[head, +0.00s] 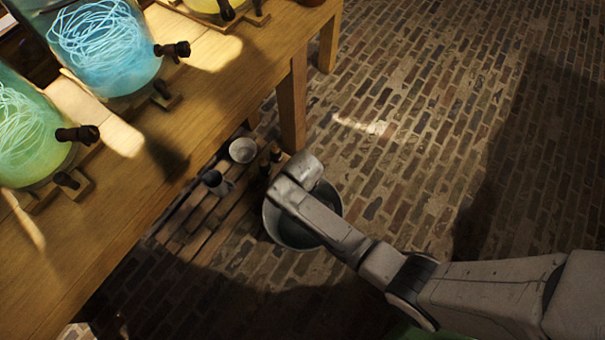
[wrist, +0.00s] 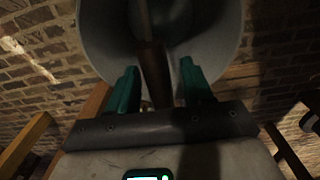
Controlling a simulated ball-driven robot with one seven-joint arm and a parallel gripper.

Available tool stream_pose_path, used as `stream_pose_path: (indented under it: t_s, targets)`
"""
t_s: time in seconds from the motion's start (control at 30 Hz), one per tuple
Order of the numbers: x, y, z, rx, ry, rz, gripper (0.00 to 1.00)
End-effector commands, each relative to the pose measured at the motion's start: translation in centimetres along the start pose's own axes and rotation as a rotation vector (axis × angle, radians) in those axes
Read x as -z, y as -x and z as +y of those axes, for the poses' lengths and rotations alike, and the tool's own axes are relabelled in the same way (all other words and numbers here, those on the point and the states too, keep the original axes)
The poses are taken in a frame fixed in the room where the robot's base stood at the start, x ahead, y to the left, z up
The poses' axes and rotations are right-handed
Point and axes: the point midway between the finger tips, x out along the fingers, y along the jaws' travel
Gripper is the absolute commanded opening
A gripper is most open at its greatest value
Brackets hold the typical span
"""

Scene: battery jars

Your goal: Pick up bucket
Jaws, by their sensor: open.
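The grey metal bucket (head: 283,232) stands on the brick floor beside the wooden table, partly covered by my arm in the head view. In the wrist view its round wall (wrist: 222,48) fills the top of the picture. My gripper (wrist: 158,68) is open, with two teal fingers close to the bucket. A brown handle grip (wrist: 154,72) shows between the fingers, with room on both sides. Whether a finger touches the bucket cannot be told. The fingers are not clear in the head view.
The wooden table (head: 150,190) bears glowing jars, one blue (head: 105,50) and one green (head: 25,135). Its leg (head: 292,105) stands close to the bucket. A small bowl (head: 242,150) and a metal mug (head: 214,182) sit on low wooden slats (head: 205,235). Brick floor (head: 430,130) lies open at right.

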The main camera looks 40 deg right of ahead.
Motion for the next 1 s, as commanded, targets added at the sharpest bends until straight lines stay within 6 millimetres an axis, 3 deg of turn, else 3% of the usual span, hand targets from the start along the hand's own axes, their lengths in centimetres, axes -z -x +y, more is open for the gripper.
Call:
stream_pose_path:
  t_s: [0.13,1.0]
  targets:
    - [0.1,-1.4,0.0,0.0,0.0,0.001,0.51]
    - [0.1,-1.9,0.0,0.0,0.0,0.002,0.51]
